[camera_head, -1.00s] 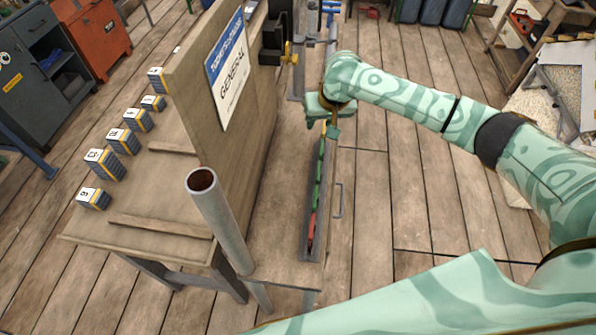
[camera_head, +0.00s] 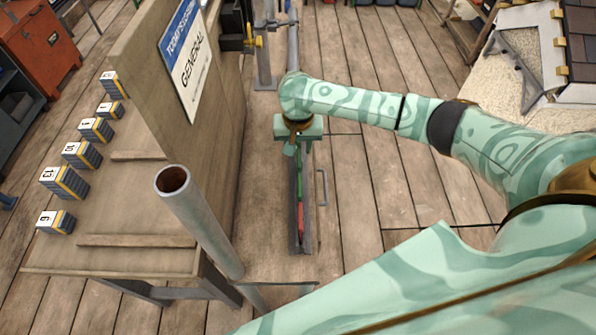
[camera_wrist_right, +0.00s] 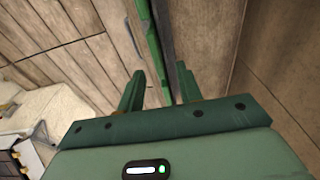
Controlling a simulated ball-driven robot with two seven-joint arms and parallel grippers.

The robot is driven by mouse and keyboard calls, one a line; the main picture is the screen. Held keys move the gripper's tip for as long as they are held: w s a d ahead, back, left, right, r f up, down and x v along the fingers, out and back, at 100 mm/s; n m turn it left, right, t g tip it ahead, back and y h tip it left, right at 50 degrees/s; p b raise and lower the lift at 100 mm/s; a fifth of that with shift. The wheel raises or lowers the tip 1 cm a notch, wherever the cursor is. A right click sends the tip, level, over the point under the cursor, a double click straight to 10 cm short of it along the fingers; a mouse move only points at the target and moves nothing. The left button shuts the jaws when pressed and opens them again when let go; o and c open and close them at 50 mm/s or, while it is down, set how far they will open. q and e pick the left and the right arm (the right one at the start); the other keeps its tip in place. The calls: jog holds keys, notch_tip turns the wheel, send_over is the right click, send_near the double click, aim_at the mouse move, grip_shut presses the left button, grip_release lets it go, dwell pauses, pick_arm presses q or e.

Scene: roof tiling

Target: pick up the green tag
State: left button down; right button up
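The green tag (camera_head: 299,178) lies as a thin green strip in a narrow grey tray (camera_head: 308,238), with a red tag (camera_head: 300,214) at its near end. My right gripper (camera_head: 297,150) is above the far part of the tray and hides part of it. In the right wrist view my right gripper (camera_wrist_right: 160,73) is open, its two fingers apart. A green strip (camera_wrist_right: 152,42) shows just beyond and between the fingertips; I cannot tell whether they touch it. My left gripper is not in view.
A wooden bench with an upright board and sign (camera_head: 190,62) stands left of the tray. A grey pipe (camera_head: 205,225) rises near the tray. Several numbered blocks (camera_head: 65,182) sit on the bench.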

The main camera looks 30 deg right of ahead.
aim_at(299, 157)
jog(key=shift+w+f, duration=0.1)
jog(key=shift+f, duration=0.75)
jog(key=f+b, duration=0.2)
jog(key=f, duration=0.1)
jog(key=f+b, duration=0.1)
jog(key=shift+s+f, duration=0.3)
jog(key=shift+w+d+f, duration=0.1)
jog(key=shift+f, duration=0.25)
jog(key=shift+r, duration=0.1)
grip_shut()
